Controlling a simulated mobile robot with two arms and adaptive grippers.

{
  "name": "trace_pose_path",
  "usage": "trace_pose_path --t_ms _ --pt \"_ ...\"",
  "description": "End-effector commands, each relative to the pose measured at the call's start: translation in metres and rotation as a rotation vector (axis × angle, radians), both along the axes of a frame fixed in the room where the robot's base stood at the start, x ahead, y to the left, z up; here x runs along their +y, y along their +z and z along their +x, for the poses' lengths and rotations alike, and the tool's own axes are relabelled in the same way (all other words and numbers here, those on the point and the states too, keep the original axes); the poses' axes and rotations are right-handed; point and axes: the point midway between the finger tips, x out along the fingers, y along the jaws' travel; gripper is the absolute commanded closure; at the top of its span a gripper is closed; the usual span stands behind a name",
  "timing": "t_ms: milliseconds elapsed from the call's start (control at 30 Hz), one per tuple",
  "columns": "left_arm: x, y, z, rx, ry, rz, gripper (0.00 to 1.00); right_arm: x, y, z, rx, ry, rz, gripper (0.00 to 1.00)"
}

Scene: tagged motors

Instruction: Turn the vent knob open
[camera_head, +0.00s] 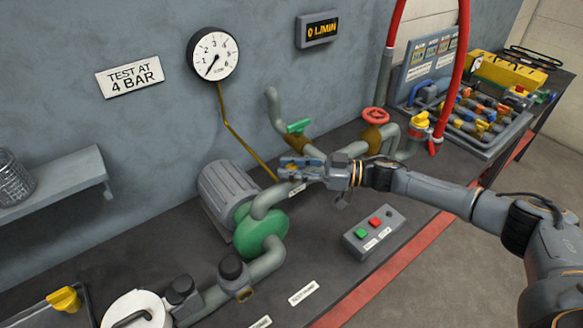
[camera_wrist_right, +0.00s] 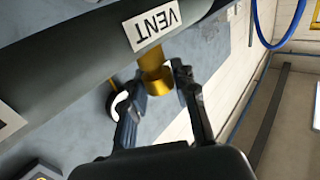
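A green lever handle (camera_head: 299,126) sits on a brass valve body (camera_head: 298,143) on an upright grey pipe in the head view. My right gripper (camera_head: 283,166) is just in front of and below that valve, pointing left. In the right wrist view a VENT label (camera_wrist_right: 152,23) is on a dark pipe. The knob on the fitting is not clearly visible there. My left gripper is not in view.
A red handwheel (camera_head: 375,114) and a yellow knob (camera_head: 420,119) stand to the right on the pipework. A green pump (camera_head: 260,234) is below left of my gripper. A button box (camera_head: 373,232) lies in front. A pressure gauge (camera_head: 213,54) hangs on the wall.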

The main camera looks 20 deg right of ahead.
Motion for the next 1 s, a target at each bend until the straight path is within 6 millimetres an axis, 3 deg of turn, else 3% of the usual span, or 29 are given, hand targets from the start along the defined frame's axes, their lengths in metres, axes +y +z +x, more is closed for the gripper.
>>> trace_pose_path --t_ms 100,467,1000 --pt "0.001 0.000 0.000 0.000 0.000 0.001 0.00 0.000 0.000 0.000 0.000 -0.001 0.000 0.50" --pt "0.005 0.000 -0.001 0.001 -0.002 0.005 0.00 -0.007 -0.001 -0.002 0.001 -0.002 -0.002 0.50" --pt "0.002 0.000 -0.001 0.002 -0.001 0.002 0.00 -0.097 -0.001 -0.043 0.001 -0.002 -0.002 0.50"
